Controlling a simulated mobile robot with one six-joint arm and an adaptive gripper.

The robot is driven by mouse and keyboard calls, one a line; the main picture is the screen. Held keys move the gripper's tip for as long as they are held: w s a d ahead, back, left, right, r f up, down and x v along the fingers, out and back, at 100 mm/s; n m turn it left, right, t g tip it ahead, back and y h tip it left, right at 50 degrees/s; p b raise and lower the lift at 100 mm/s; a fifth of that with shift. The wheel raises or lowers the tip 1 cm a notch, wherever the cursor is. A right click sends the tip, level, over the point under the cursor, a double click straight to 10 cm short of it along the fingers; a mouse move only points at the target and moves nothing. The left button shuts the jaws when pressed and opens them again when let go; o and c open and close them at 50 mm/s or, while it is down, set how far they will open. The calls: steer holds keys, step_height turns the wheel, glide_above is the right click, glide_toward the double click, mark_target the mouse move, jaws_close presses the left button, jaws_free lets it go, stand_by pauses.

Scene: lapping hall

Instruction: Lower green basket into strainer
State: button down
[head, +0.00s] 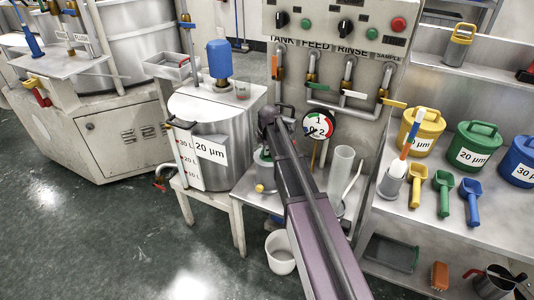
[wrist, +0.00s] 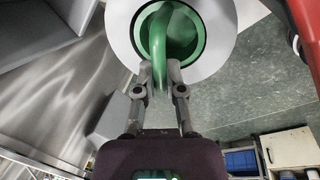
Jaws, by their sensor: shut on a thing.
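In the wrist view, my gripper (wrist: 161,88) is shut on the upright green handle of the green basket (wrist: 158,38). A wide pale ring (wrist: 222,28), seemingly the strainer's rim, surrounds the basket in this view. I cannot tell how deep the basket sits within the ring or whether they touch. In the head view, my arm hides the gripper and most of this spot. A grey cylinder (head: 264,170) shows partly just left of my arm on the low metal stand.
A steel drum marked 20 µm (head: 210,145) stands left of my arm. A pressure gauge (head: 318,125) and pipes are behind. A clear cylinder (head: 341,168) stands close on the right. Colored canisters, including a green one (head: 474,147), and scoops occupy the right shelf. A white bucket (head: 281,253) is below.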

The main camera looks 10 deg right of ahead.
mark_target(268, 162)
steer(key=shift+f, duration=0.25)
steer(key=c, duration=0.7)
jaws_free()
steer(key=shift+c, duration=0.2)
steer(key=shift+r, duration=0.25)
step_height(268, 162, up, 12)
steer(key=s+p, duration=0.2)
steer(key=p, duration=0.9)
steer(key=shift+s+d+f+p, duration=0.15)
steer(key=shift+d+p, duration=0.05)
steer(key=shift+p, duration=0.2)
steer(key=shift+s, duration=0.1)
steer(key=s+d+m+g, duration=0.1)
steer(key=s+m+g, duration=0.1)
steer(key=s+m, duration=1.7)
steer(key=s, duration=0.7)
steer(key=shift+d+f+m, duration=0.2)
steer(key=shift+m, duration=0.2)
